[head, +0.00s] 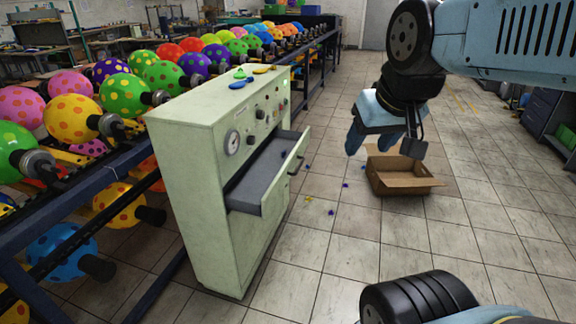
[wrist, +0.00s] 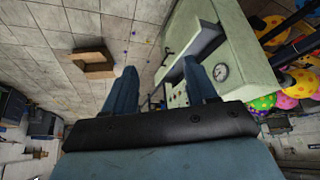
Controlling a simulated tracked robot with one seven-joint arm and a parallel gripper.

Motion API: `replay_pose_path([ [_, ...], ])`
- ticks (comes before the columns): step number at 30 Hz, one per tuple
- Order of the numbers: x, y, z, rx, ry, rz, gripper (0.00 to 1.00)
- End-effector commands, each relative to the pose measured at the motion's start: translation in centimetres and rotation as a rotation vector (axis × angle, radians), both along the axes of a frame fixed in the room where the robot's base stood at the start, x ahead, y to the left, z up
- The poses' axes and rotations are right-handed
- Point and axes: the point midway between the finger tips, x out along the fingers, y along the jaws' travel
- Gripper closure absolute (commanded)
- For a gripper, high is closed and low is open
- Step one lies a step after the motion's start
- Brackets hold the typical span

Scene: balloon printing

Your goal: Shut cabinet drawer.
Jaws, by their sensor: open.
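The pale green cabinet (head: 205,160) stands in the middle of the head view, with a gauge and knobs on its front. Its drawer (head: 272,172) is pulled out toward the right, and the grey inside looks empty. In the wrist view, the cabinet (wrist: 240,45) lies at the upper right, and the drawer (wrist: 190,40) shows beside it. My gripper (head: 380,143) hangs to the right of the drawer, apart from it, above the floor. Its two blue fingers (wrist: 160,78) are spread with nothing between them.
An open cardboard box (head: 400,176) sits on the floor behind my gripper. Small blue and yellow bits (head: 331,212) lie near the drawer. Racks of dotted balloons (head: 75,118) stand left of the cabinet. Flat balloons (head: 240,82) lie on its top.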

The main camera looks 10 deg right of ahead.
Motion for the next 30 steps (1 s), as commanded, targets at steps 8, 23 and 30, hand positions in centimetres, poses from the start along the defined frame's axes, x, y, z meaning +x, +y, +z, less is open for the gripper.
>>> replay_pose_path([
  [8,1.6,0.7,-1.3,0.07,0.102,-0.032,0.71],
  [23,7.6,3.5,-6.8,0.375,0.461,-0.178,1.0],
  [30,10.7,4.5,-9.7,0.532,0.617,-0.261,1.0],
])
